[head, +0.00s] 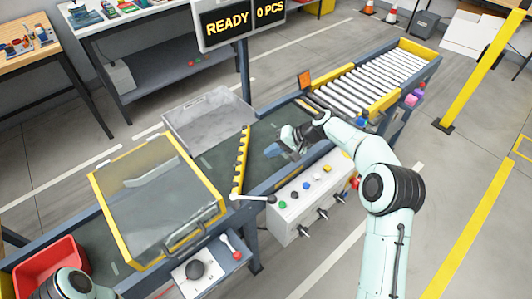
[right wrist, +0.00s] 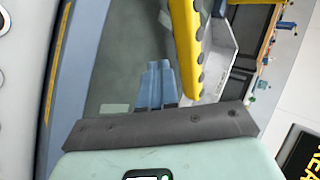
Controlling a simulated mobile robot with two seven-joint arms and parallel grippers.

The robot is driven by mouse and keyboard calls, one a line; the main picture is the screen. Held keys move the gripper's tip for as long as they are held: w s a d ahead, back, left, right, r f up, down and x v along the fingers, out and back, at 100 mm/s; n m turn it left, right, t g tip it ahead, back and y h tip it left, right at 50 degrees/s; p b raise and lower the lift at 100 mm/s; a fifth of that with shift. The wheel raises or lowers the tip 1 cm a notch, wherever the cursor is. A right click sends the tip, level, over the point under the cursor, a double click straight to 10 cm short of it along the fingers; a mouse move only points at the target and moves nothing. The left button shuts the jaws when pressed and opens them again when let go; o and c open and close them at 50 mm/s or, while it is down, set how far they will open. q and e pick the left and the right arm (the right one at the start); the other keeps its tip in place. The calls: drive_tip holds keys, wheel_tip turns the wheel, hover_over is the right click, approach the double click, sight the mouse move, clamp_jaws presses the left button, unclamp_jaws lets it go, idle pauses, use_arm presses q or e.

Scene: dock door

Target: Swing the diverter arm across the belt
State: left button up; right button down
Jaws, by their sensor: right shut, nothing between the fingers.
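The diverter arm (head: 241,163) is a yellow bar with dark studs. It lies across the belt (head: 262,135) from the near rail towards the far side, by the grey bin. It also shows in the right wrist view (right wrist: 188,45), to the right of my fingers. A lever with a dark ball end (head: 271,199) sticks out near its near end. My right gripper (head: 281,146) is shut and empty over the belt, on the roller side of the bar, and looks apart from it. In the right wrist view its blue fingers (right wrist: 158,84) are together. My left gripper is out of view.
A grey bin (head: 207,115) stands along the belt's far side. A yellow-framed clear cover (head: 158,200) spans the belt at left. A white control box (head: 305,198) with buttons juts from the near side. Rollers (head: 375,80) continue at upper right. The display (head: 240,20) reads READY, 0 PCS.

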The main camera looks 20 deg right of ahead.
drive_tip(key=v, duration=0.7)
drive_tip(key=shift+d+r, duration=0.2)
drive_tip(key=shift+r, duration=0.25)
drive_tip(key=shift+d, duration=0.1)
